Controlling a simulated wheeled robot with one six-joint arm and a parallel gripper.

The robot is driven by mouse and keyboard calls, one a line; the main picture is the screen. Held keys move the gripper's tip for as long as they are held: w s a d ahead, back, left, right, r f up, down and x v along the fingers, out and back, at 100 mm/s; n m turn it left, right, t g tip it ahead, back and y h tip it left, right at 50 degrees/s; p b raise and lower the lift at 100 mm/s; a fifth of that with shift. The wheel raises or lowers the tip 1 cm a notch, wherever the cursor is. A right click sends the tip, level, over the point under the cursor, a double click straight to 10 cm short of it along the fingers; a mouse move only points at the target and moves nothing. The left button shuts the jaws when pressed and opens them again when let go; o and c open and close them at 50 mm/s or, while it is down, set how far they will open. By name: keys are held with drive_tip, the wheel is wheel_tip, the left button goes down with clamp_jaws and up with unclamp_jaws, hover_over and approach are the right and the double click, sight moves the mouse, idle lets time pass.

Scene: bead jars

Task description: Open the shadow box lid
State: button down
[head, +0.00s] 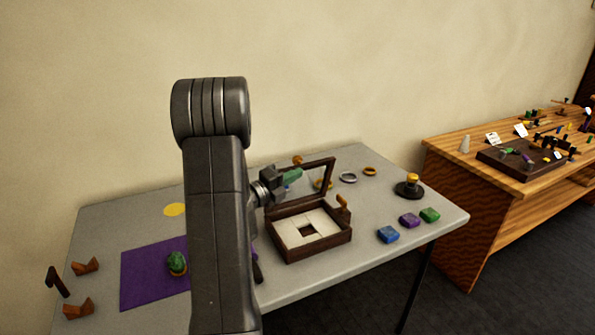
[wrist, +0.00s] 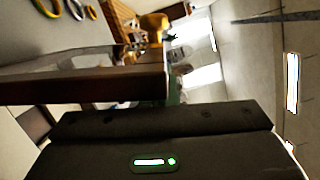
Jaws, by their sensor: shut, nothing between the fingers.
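The shadow box (head: 290,252) is a dark brown wooden tray on the grey table, with pale panels inside around a dark square gap. Its dark-framed lid (head: 318,164) stands raised, roughly upright, along the back of the box. A brass-coloured knob (head: 343,201) shows at the box's right side. My gripper (head: 293,176) is shut and empty at the lid, by its upper left part; I cannot tell whether it touches the frame. In the wrist view the lid's brown edge (wrist: 85,86) crosses close in front of my gripper. The fingertips are mostly hidden there.
Rings (head: 348,177) lie behind the box. A black-based stand with a yellow top (head: 409,187) and blue (head: 388,234), purple (head: 410,220) and green (head: 430,215) blocks are to the right. A cactus (head: 177,263) sits on the purple mat (head: 140,277) at left.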

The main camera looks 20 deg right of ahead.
drive_tip(key=shift+w+a+r+n+p, duration=0.1)
drive_tip(key=shift+w+r+n+p, duration=0.4)
drive_tip(key=shift+w+n+p, duration=0.2)
drive_tip(key=shift+w+r+p, duration=0.1)
drive_tip(key=shift+w+p, duration=0.4)
drive_tip(key=shift+w, duration=0.55)
drive_tip(key=shift+a, duration=0.1)
